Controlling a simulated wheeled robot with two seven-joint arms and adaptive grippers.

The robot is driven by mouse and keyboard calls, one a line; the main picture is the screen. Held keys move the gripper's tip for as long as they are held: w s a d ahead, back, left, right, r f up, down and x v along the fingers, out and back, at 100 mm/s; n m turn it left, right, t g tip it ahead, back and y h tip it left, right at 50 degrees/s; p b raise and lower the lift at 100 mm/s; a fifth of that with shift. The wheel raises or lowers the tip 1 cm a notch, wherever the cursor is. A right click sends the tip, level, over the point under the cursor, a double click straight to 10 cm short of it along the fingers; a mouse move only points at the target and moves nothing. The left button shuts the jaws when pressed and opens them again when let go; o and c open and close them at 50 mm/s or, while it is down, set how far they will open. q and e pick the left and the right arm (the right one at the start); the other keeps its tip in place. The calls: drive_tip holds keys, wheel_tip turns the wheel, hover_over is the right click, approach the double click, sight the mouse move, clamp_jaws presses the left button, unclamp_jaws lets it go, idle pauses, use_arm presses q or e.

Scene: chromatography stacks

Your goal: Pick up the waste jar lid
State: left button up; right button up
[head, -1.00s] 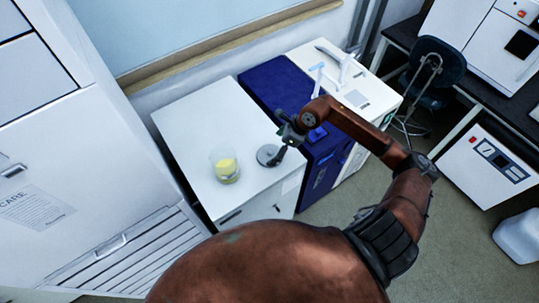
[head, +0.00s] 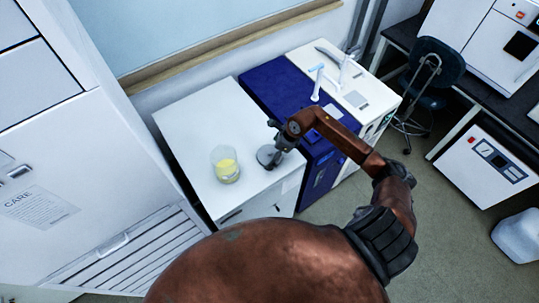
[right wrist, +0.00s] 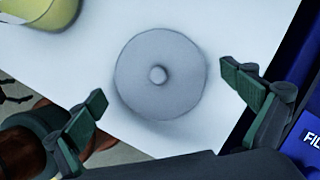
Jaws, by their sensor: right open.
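The waste jar lid (right wrist: 160,95) is a grey disc with a small round knob in its middle. It lies flat on the white cabinet top, near the front right edge. In the head view the lid (head: 266,156) shows partly, beside my gripper. My right gripper (right wrist: 165,92) is open, with one green-padded finger on each side of the lid in the right wrist view, apart from it. In the head view my right gripper (head: 276,152) is over the lid and partly hides it. The jar (head: 226,165) is clear with yellow contents. My left gripper is not in view.
The white cabinet top (head: 190,120) has free room behind and left of the jar. A dark blue unit (head: 270,90) adjoins it on the right, then a white instrument (head: 368,95). A tall white cabinet (head: 70,150) stands at the left.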

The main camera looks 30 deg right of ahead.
drive_tip(key=shift+c, duration=0.5)
drive_tip(key=c, duration=0.9)
